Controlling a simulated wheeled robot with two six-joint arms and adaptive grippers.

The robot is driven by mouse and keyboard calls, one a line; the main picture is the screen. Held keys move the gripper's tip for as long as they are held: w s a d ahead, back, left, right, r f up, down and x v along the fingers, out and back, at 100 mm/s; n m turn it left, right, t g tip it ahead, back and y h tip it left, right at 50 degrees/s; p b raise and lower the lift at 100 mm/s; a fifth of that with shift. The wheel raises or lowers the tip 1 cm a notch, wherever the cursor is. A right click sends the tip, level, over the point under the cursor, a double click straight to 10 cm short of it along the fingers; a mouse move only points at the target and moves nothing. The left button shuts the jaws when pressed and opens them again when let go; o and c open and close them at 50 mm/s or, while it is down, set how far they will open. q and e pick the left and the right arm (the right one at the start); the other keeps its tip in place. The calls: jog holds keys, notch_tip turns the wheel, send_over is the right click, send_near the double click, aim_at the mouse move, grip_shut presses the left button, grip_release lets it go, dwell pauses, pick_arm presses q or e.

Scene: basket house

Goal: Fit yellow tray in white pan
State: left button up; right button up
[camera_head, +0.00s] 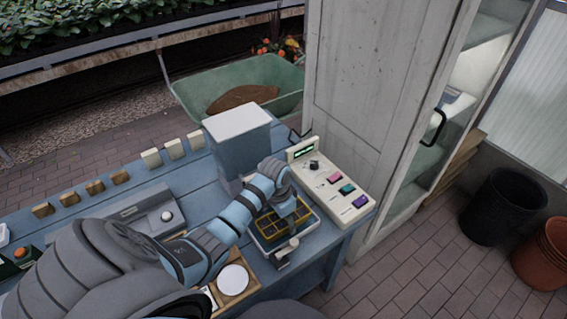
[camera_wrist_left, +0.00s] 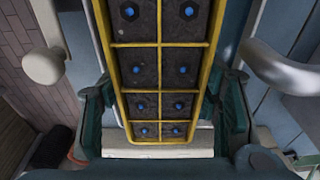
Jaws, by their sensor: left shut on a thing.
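The yellow tray (camera_head: 268,227) is a yellow grid with dark cells. In the left wrist view the yellow tray (camera_wrist_left: 160,46) runs up the middle, with a blue dot in each visible cell. My left gripper (camera_head: 287,208) is shut on the tray, with its teal fingers on either side of it in the wrist view (camera_wrist_left: 165,112). A pale-rimmed pan (camera_head: 272,247) shows under and around the tray at the right end of the bench. I cannot tell whether the tray rests in it or hangs just above it. My right gripper is out of view.
A grey bin (camera_head: 238,145) stands behind the gripper. A cream control panel (camera_head: 330,182) with coloured buttons is close on the right. A round white disc (camera_head: 233,279) on a wooden board lies nearer, at left. The cabinet (camera_head: 375,90) rises behind the panel.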

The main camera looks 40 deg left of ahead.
pick_arm(q)
jog(key=shift+f+b, duration=0.3)
jog(key=shift+f, duration=0.4)
dwell(0.3)
jog(key=o, duration=1.5)
jog(key=shift+o, duration=0.7)
jog(key=o, duration=0.4)
jog(key=shift+c, duration=0.2)
jog(key=shift+r, duration=0.15)
